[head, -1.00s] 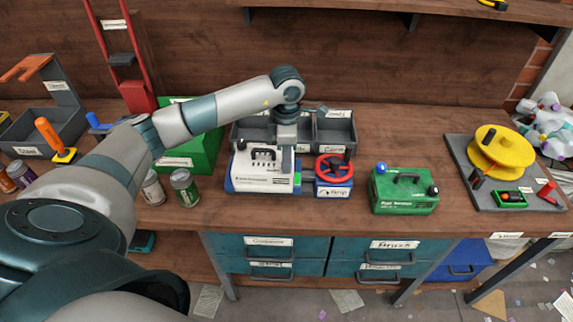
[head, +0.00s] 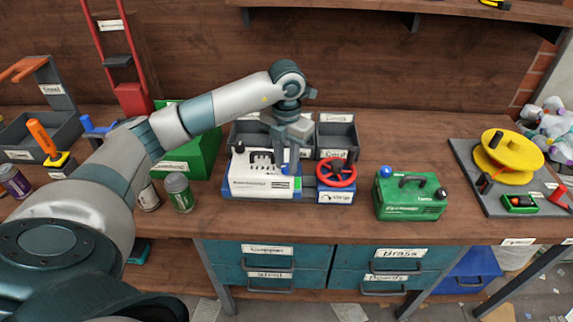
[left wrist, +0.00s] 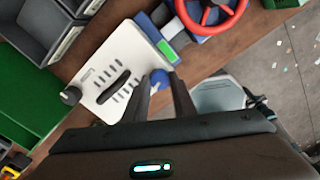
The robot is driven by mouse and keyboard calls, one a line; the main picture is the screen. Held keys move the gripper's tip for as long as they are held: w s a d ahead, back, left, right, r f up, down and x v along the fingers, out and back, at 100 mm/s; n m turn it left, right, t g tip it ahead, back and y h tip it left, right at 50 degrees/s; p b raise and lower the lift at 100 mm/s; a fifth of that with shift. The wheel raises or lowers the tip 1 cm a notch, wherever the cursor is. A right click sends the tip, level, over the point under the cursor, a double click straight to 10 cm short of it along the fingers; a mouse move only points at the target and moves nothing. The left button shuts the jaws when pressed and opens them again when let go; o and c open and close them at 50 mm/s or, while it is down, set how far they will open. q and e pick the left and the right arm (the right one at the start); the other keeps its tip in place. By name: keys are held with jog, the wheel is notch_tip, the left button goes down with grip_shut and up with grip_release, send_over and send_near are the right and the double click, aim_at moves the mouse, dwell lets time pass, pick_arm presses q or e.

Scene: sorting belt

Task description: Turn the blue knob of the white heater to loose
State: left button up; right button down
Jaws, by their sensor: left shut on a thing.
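The white heater (head: 255,184) stands on the workbench, with a black handle, slots on top and a black knob at its left. The left wrist view shows its white top (left wrist: 100,66) at the left of my fingers. Its blue knob (head: 285,168) is at the right part of the top. My left gripper (head: 286,158) reaches down from above and is shut on this knob. In the left wrist view the blue knob (left wrist: 159,77) sits between my fingertips (left wrist: 165,79), partly hidden by them. The knob's marking cannot be read. My right gripper is not in view.
A red wheel valve (head: 336,173) stands close at the heater's right. A green box (head: 410,204) with a blue knob is further right. Grey bins (head: 335,140) stand behind. Cans (head: 179,193) stand left of the heater. Bare bench lies in front.

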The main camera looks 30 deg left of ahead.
pick_arm(q)
jog(key=n+b, duration=0.1)
jog(key=n, duration=0.2)
jog(key=shift+n, duration=0.4)
jog(key=n, duration=0.2)
jog(key=shift+n, duration=1.7)
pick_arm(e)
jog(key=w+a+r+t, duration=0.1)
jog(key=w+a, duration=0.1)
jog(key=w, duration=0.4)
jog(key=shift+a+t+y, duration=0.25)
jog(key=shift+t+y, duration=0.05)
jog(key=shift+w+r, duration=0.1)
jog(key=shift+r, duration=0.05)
pick_arm(q)
jog(key=o, duration=1.1)
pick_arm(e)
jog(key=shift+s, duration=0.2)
pick_arm(q)
jog(key=shift+r+b, duration=0.1)
jog(key=shift+b, duration=0.2)
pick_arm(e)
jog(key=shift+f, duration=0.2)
